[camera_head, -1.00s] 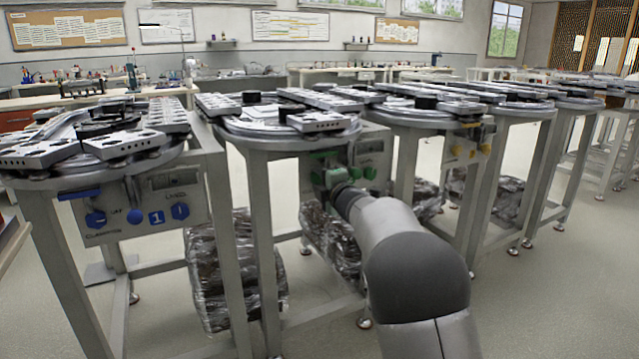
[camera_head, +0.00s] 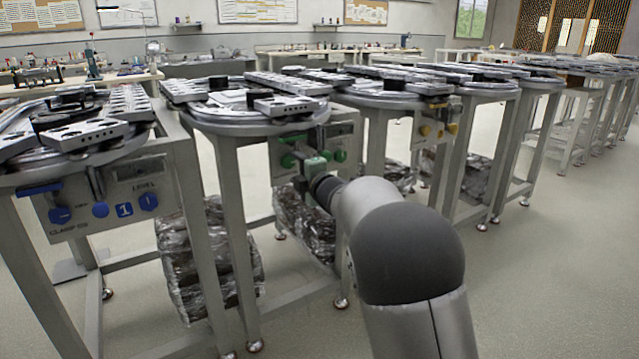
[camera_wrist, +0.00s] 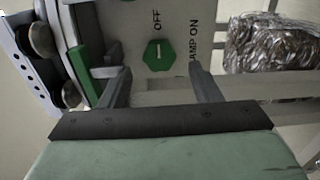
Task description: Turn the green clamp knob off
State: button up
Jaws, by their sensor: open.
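The green clamp knob (camera_wrist: 158,55) is hexagonal, with a pale mark on its face, in the wrist view. Rotated printing reads OFF above it and CLAMP ON to its right. My gripper (camera_wrist: 160,72) is open and empty, its two dark fingers on either side of the line toward the knob. I cannot tell whether they touch it. In the head view the green knob (camera_head: 288,160) is small, at the left of the panel (camera_head: 335,128) under the second round table. My wrist and gripper partly cover that panel.
A green handle (camera_wrist: 83,72) stands left of the fingers in the wrist view. The blue-knob panel (camera_head: 120,190) is on the table to the left, the yellow-knob panel (camera_head: 435,122) to the right. Wrapped bundles (camera_head: 305,225) lie under the tables. Floor at right is open.

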jog(key=p+v, duration=0.2)
jog(key=v, duration=1.1)
jog(key=shift+s+d, duration=0.2)
jog(key=s+d+r+m+g+h+p, duration=0.4)
jog(key=s+d+r+m+h+p, duration=0.75)
jog(key=p, duration=0.75)
jog(key=s+r+m+g+y+p, duration=0.1)
jog(key=s+r+m+g+p, duration=0.2)
jog(key=s, duration=1)
jog(key=s+r+m+g+y+p, duration=0.1)
jog(key=s+r+m+g+p, duration=0.3)
jog(key=s+p, duration=0.9)
jog(key=m+g+p, duration=0.1)
jog(key=m+g, duration=0.2)
jog(key=m, duration=0.2)
jog(key=shift+d+r+m+g, duration=0.35)
jog(key=shift+d+g, duration=0.05)
